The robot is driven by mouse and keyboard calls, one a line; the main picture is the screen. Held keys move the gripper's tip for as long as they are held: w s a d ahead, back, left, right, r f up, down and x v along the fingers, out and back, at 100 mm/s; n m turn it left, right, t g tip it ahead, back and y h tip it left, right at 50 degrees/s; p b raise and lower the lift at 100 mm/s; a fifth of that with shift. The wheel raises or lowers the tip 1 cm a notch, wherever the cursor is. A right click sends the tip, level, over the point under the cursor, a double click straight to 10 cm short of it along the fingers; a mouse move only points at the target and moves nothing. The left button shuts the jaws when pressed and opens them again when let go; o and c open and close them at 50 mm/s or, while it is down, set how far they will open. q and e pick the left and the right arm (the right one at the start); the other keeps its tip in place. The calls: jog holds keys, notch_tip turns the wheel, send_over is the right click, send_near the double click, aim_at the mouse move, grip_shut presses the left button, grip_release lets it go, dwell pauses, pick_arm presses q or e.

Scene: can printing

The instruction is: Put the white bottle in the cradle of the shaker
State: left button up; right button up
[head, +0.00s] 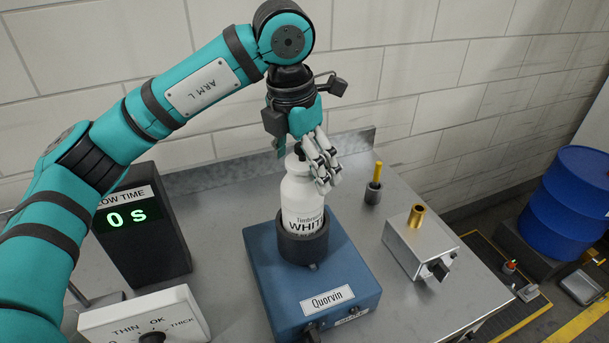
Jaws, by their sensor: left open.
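The white bottle (301,198), printed "WHITE", stands upright in the dark round cradle (303,246) on top of the blue shaker (266,281) labelled "Quorvin". The bottle's lower part is hidden by the cradle wall. My left gripper (323,178) is open at the bottle's upper right side, with its fingers beside the shoulder and partly in front of it. From this view I cannot tell whether the fingers touch the bottle. My right gripper is not in view.
A black timer box (140,240) reads "0 S" at the left, behind a white dial box (145,318). A metal box with a brass top (417,245) and a yellow-handled tool in a holder (374,186) stand at the right. A blue drum (570,205) stands beyond the table.

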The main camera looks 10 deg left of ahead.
pick_arm(q)
jog(key=r, duration=0.6)
jog(key=s+r, duration=0.1)
jog(key=r, duration=0.2)
jog(key=shift+s+a+b, duration=0.1)
jog(key=shift+a+b, duration=0.25)
jog(key=shift+b, duration=0.05)
jog(key=shift+f, duration=0.1)
dwell(1.6)
